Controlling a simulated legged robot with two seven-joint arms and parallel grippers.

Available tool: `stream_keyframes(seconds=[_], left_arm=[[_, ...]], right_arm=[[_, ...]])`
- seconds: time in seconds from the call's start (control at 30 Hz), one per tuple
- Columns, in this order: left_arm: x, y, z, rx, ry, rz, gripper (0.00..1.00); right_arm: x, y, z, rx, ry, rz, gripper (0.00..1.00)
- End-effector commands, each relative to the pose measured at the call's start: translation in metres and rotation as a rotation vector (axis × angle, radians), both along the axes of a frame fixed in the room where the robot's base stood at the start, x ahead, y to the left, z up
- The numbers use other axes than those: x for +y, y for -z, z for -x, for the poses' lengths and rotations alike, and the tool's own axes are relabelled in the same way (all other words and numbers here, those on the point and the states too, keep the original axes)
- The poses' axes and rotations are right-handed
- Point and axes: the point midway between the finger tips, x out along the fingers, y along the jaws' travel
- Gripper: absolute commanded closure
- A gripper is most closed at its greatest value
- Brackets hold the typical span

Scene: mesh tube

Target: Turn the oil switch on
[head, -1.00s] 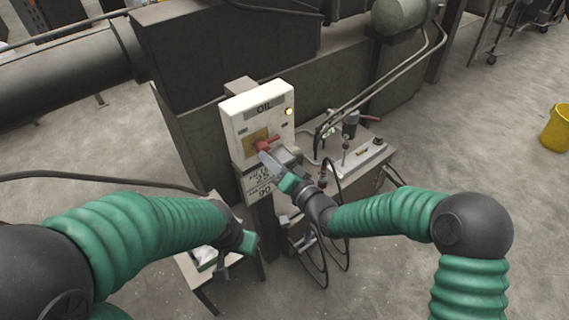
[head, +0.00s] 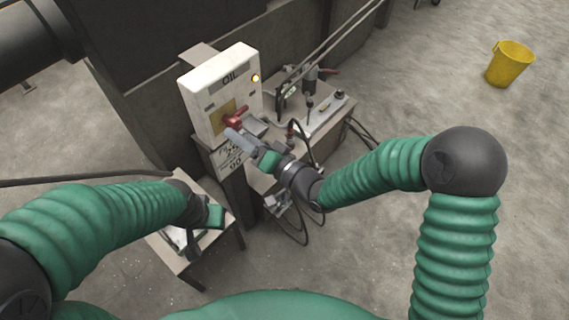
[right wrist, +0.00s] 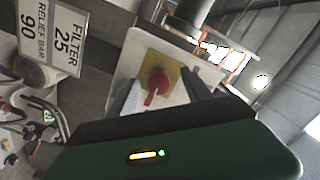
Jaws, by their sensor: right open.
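The white OIL box (head: 223,98) stands upright on a post at the centre-left of the head view. Its red rotary switch (head: 236,120) sits on a yellow plate (head: 222,119). My right gripper (head: 243,135) is open just in front of and below the switch. In the right wrist view the red switch (right wrist: 154,86) shows between the two spread fingers, its handle pointing down; I cannot tell whether they touch it. My left gripper (head: 208,214) is over a small table at the lower left; its jaws are not clear.
A bench (head: 325,125) with hoses and fittings stands right of the box. The small table (head: 185,255) is below left. A dark machine is behind the box. A yellow bucket (head: 509,65) stands on open floor at the upper right.

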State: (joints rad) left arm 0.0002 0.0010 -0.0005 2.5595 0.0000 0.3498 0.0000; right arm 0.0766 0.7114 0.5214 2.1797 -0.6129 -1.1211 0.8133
Motion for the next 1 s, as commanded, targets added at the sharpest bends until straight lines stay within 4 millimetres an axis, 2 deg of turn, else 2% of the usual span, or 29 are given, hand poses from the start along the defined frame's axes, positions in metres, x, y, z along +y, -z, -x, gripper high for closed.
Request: stream_keyframes(seconds=[0.03, 0.1, 0.2, 0.33, 0.37, 0.4, 0.5, 0.73, 1.0], left_arm=[[0.0, -0.001, 0.0, 0.0, 0.0, 0.0, 0.64], [0.0, -0.002, 0.0, 0.0, 0.0, 0.0, 0.64], [0.0, -0.003, 0.0, 0.0, 0.0, 0.0, 0.64], [0.0, -0.003, 0.0, 0.0, 0.001, 0.0, 0.64], [0.0, -0.004, 0.0, 0.0, 0.001, 0.0, 0.64], [0.0, -0.02, 0.0, 0.001, 0.002, 0.0, 0.64], [0.0, -0.03, 0.0, -0.001, 0.002, 0.0, 0.64], [0.0, -0.029, 0.0, 0.0, 0.0, 0.0, 0.64], [0.0, -0.029, 0.0, 0.0, 0.0, 0.0, 0.64]], right_arm=[[-0.019, 0.0, 0.01, 0.005, 0.007, 0.001, 0.43], [-0.043, 0.0, 0.024, 0.007, 0.008, -0.003, 0.43], [-0.073, 0.0, 0.044, 0.011, 0.008, -0.008, 0.43], [-0.102, 0.002, 0.067, 0.016, 0.007, -0.011, 0.43], [-0.106, 0.002, 0.071, 0.018, 0.007, -0.011, 0.43], [-0.11, -0.005, 0.075, 0.022, 0.004, -0.008, 0.43], [-0.115, -0.002, 0.083, 0.022, 0.002, -0.004, 0.43], [-0.114, 0.003, 0.089, 0.018, -0.001, 0.002, 0.43], [-0.123, 0.004, 0.088, 0.019, 0.002, -0.007, 0.43]])
